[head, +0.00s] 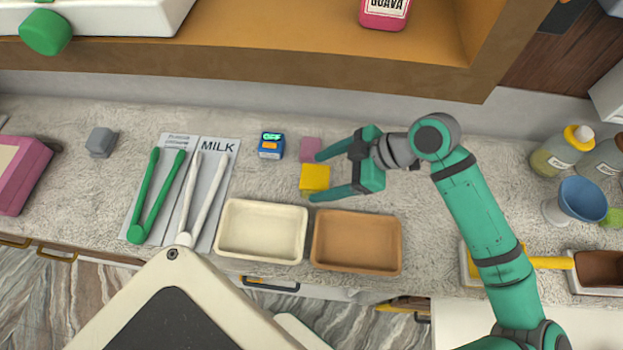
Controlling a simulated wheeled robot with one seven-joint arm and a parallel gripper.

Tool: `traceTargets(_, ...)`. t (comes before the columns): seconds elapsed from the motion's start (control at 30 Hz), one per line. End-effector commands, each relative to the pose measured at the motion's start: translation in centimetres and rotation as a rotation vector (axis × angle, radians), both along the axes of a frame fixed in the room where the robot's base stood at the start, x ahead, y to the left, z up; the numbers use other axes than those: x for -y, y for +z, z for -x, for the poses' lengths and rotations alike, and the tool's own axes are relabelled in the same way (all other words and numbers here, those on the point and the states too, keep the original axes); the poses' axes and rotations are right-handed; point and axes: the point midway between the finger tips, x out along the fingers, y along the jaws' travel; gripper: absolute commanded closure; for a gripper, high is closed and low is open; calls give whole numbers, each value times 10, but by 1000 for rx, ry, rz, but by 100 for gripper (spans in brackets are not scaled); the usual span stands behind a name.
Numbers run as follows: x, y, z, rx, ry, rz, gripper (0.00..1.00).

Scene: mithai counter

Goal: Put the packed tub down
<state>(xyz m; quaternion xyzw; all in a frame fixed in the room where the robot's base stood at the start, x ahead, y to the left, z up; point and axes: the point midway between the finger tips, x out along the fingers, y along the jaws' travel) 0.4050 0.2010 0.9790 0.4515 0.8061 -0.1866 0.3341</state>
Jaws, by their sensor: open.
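My gripper (315,177) is open, its two green fingers pointing left over the counter. A small yellow block (316,179) shows between the fingertips, close to the lower one; I cannot tell whether they touch. A small pink block (310,149) lies just behind it, by the upper fingertip. A cream tub (262,231) and a tan tub (357,242) stand side by side at the counter's front edge, in front of my gripper. Both look empty. No tub is in my gripper, and I cannot tell which one is the packed tub.
Green tongs (157,195) and white tongs (203,198) lie on printed sheets at the left. A blue device (271,145) sits behind the cream tub. Bottles (560,152), a blue cup (582,200) and a brown-filled tray (600,272) stand right. A shelf overhangs the back.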

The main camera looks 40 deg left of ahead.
Motion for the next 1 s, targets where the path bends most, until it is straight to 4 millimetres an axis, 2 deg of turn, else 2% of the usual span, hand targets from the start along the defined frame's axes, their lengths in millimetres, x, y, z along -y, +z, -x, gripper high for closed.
traceTargets(0.27, -13, -14, 9, -2, 3, 0, 27)
traceTargets(0.6, -38, -42, 29, -2, 4, 0, 27)
traceTargets(0.9, -41, -45, 30, -1, 3, 1, 27)
traceTargets(1.0, -40, -45, 29, -1, 2, 0, 50)
